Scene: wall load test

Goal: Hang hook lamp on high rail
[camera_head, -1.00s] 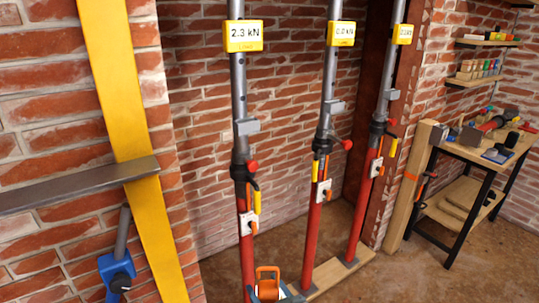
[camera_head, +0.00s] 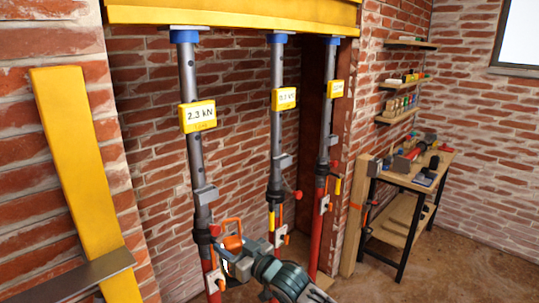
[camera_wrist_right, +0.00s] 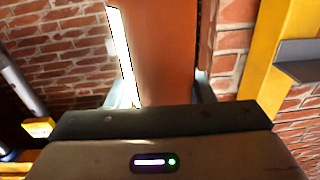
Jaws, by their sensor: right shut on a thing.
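My right gripper (camera_head: 238,262) is shut on the hook lamp (camera_head: 233,242), at the bottom middle of the head view. The lamp is orange, with a thin loop rising above the gripper, in front of the left props. In the right wrist view the lamp's orange body (camera_wrist_right: 165,55) stands between the fingers, with a bright white strip (camera_wrist_right: 124,55) along one side. No part marked as the high rail stands out. A yellow beam (camera_head: 230,15) crosses the top, and a grey bar (camera_head: 75,276) crosses a yellow post at lower left. My left gripper is not in view.
Three red and grey props (camera_head: 198,155) with yellow load tags stand under the beam, close behind the lamp. The yellow post (camera_head: 75,160) leans at left. A workbench (camera_head: 405,178) with tools and wall shelves (camera_head: 397,117) are at right. The floor at lower right is clear.

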